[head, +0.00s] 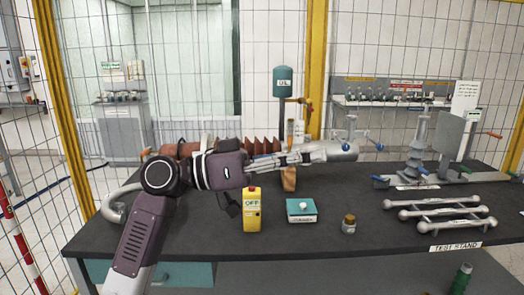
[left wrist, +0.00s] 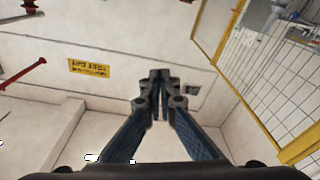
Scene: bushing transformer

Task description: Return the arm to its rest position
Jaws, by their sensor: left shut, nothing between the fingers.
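My left arm comes in from the lower left of the head view and stretches right over the bench. My left gripper (head: 322,153) is shut and empty, above the dark workbench (head: 175,225). In the left wrist view the closed fingers (left wrist: 160,90) meet with nothing between them, and the wall and ceiling show behind. My right gripper is in neither view.
A brown ribbed bushing (head: 263,146) lies behind the arm. White rods on a rack (head: 440,212) lie at right.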

